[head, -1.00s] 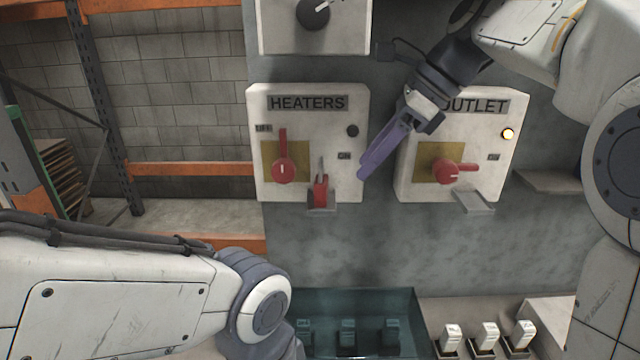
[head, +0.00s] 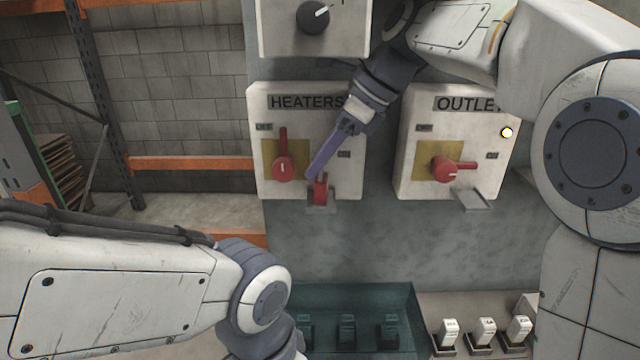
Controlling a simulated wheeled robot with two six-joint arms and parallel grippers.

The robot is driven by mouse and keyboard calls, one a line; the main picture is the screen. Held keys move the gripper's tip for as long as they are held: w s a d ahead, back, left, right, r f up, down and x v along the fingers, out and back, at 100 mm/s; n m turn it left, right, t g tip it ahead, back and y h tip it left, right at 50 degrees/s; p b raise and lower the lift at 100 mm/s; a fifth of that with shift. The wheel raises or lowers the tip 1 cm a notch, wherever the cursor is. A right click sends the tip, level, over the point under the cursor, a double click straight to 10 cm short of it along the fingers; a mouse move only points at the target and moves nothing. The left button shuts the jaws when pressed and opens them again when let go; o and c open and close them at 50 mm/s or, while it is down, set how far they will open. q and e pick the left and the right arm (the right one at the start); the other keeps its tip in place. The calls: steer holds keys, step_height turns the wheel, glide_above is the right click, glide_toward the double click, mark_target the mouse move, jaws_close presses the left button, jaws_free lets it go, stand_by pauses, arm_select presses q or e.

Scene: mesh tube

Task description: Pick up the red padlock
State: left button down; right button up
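The red padlock (head: 320,190) is at the lower middle of the HEATERS box (head: 265,105), on a small grey ledge (head: 320,208). Its shackle is hidden behind my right gripper's purple fingers. My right gripper (head: 313,174) comes down from the upper right, with its fingertips at the top of the padlock. The fingers overlap in this view, so I cannot tell whether they are open or touching the padlock. My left arm comes in at the lower left; its gripper is out of view.
A red rotary handle (head: 283,168) is just left of the padlock. The OUTLET box (head: 405,150) with its red handle (head: 445,168) stands to the right. The panel between is bare.

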jaws_close()
steer(key=shift+r, duration=0.1)
